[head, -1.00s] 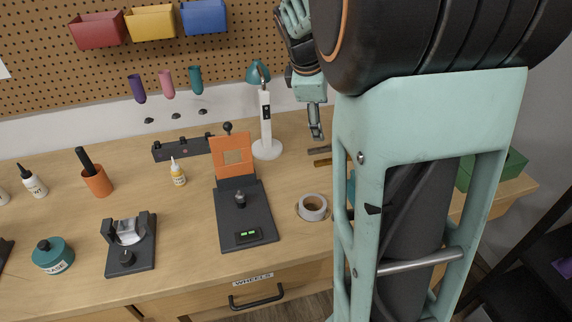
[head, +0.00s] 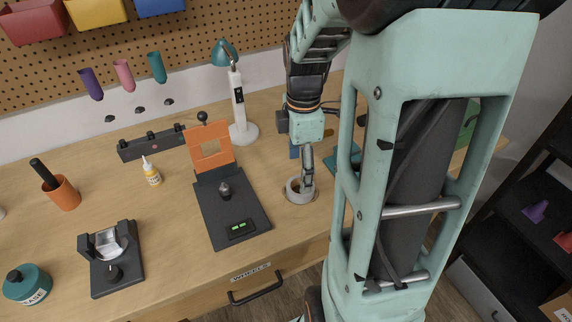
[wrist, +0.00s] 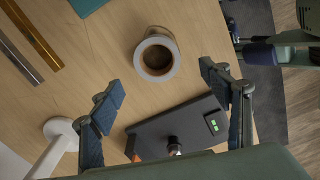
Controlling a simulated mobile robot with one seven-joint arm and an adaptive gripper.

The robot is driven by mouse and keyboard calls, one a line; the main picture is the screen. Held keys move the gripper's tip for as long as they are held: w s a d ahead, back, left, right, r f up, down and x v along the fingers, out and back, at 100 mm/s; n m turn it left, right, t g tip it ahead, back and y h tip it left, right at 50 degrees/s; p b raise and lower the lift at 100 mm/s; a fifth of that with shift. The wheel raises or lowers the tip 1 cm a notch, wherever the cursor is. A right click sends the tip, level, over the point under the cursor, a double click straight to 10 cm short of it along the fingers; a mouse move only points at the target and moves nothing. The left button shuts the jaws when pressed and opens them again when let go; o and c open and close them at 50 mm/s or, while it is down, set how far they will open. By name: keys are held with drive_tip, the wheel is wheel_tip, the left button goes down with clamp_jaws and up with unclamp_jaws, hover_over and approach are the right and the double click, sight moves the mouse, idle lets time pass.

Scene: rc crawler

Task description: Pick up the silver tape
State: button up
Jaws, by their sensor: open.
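The silver tape (head: 292,195) is a grey-white roll lying flat on the wooden workbench, right of the black stand. In the wrist view the tape (wrist: 176,64) shows as a ring with a hollow middle, near the top centre. My gripper (head: 307,168) points down at the roll in the head view and hides part of it. In the wrist view my gripper (wrist: 160,80) is open and empty. Its two blue-padded fingers are spread, with the roll just beyond the gap between their tips. I cannot tell the exact height above the roll.
The black stand (head: 215,218) with an orange plate is close on the left. A white and teal lamp (head: 240,125) stands behind it. Brass and grey bars (wrist: 30,32) lie on the bench beside the roll. The bench's front edge with the wheels drawer (head: 255,285) is near.

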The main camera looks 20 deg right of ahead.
sight(294, 197)
drive_tip(key=f, duration=0.4)
drive_tip(key=d+f, duration=0.1)
drive_tip(key=shift+f, duration=0.9)
drive_tip(key=shift+c, duration=0.7)
drive_tip(key=c, duration=1.1)
drive_tip(key=shift+r, duration=0.1)
drive_tip(key=shift+c, duration=0.2)
